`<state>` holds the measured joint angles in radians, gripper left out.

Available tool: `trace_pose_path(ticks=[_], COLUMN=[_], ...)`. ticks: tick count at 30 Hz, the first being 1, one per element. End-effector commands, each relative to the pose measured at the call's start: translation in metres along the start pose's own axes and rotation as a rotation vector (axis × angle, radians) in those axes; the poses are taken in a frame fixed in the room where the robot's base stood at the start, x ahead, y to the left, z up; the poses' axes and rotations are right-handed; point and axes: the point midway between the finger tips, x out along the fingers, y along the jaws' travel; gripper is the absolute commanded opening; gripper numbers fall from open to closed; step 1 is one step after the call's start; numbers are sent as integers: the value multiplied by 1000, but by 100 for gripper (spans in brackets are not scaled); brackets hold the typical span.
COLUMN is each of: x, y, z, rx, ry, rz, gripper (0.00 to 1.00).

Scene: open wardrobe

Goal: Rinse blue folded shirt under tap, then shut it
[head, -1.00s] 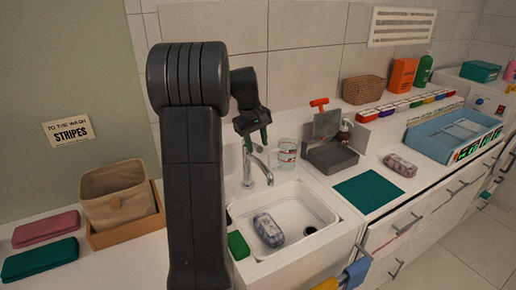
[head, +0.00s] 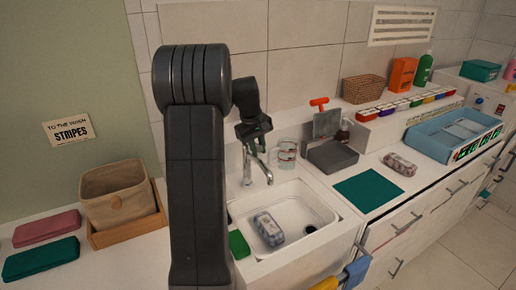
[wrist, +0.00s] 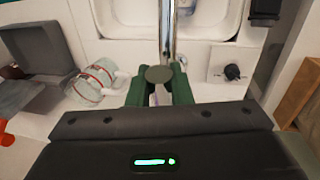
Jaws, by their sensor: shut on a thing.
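The blue folded shirt, a pale blue-grey bundle (head: 269,228), lies in the white sink basin (head: 325,213) below the spout. The chrome tap (head: 262,171) stands at the back of the sink; it also shows in the wrist view (wrist: 167,35). My gripper (head: 256,151) is at the top of the tap. In the wrist view my gripper's green fingers (wrist: 161,88) are shut on the tap's top, whose round grey cap shows between them. I cannot make out running water.
A glass jar (wrist: 95,82) stands close beside the tap, with a grey caddy (head: 333,158) to its right. A dark knob (wrist: 232,72) is on the other side. A green sponge (head: 238,244) lies on the sink rim. Another folded bundle (head: 400,164) is on the counter.

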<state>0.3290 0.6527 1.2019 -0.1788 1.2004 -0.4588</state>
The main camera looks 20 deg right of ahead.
Motion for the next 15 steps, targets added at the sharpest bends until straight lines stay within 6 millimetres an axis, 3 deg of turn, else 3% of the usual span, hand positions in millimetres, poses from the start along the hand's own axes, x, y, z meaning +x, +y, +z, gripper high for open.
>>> trace_pose_path(ticks=[15], x=[-23], y=[4], z=[-1], rx=[-41], ry=[-208], rz=[-12], gripper=[0])
